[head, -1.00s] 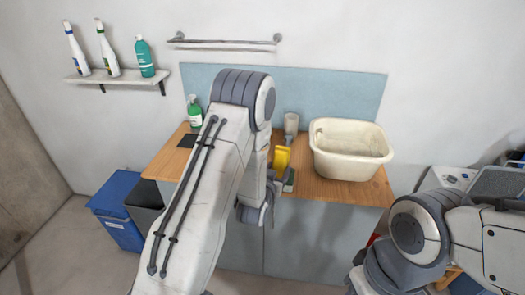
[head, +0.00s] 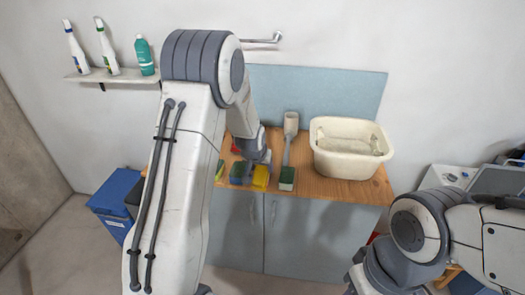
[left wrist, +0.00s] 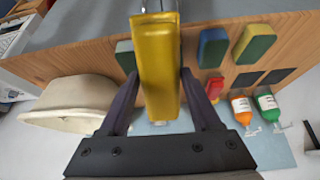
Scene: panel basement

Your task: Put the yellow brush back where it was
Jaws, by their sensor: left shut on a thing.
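The yellow brush (head: 261,177) is at the counter's front edge in the head view, under my left gripper (head: 259,160). In the left wrist view the yellow brush (left wrist: 159,65) is large and fills the space between the two dark fingers of my left gripper (left wrist: 160,82), which is shut on it. Whether it touches the counter is hard to tell. A green-and-grey brush (head: 287,178) lies just right of it, and a blue-and-green sponge (head: 237,172) just left. My right gripper is not in view; only my right arm shows.
A cream basin (head: 349,165) stands on the right of the wooden counter (head: 320,187). A red item (left wrist: 213,88), a green-and-yellow sponge (left wrist: 254,43) and orange (left wrist: 241,105) and green (left wrist: 266,102) bottles lie to one side.

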